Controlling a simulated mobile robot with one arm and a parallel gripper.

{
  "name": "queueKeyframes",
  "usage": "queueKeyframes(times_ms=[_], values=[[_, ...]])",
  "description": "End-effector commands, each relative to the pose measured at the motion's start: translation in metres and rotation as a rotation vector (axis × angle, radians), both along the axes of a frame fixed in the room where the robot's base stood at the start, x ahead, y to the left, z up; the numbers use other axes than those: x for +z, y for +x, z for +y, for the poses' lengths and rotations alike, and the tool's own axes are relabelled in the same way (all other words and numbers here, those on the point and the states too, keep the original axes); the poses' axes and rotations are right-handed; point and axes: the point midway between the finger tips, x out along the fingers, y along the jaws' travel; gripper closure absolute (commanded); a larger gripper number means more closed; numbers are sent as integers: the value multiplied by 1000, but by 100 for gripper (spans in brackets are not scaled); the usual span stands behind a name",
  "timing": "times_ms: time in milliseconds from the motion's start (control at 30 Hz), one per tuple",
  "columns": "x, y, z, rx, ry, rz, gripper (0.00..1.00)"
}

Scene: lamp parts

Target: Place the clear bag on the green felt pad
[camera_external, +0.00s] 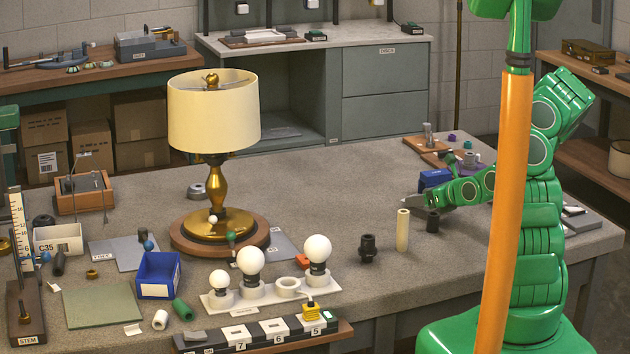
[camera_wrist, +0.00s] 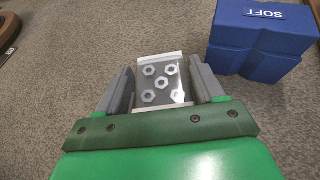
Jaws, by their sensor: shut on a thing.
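The clear bag (camera_wrist: 152,72), with several hex nuts in it, is between the two fingers of my gripper (camera_wrist: 161,88) in the wrist view. The fingers are shut on its sides. In the external view my gripper (camera_external: 412,202) is low over the right part of the table; the bag is too small to make out there. The green felt pad (camera_external: 103,306) lies flat at the table's front left, far from my gripper, and its top looks bare.
A blue block marked SOFT (camera_wrist: 262,40) stands right beside my gripper. A cream cylinder (camera_external: 402,230) and dark sockets (camera_external: 367,248) stand nearby. The lamp (camera_external: 214,120), bulb tray (camera_external: 262,297) and blue bin (camera_external: 159,275) stand between my gripper and the pad.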

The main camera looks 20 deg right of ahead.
Motion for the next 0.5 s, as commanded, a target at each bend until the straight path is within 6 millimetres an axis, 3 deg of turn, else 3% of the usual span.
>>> queueKeyframes(times_ms=[500], values=[[68, 1, 0, 1, -1, -5, 69]])
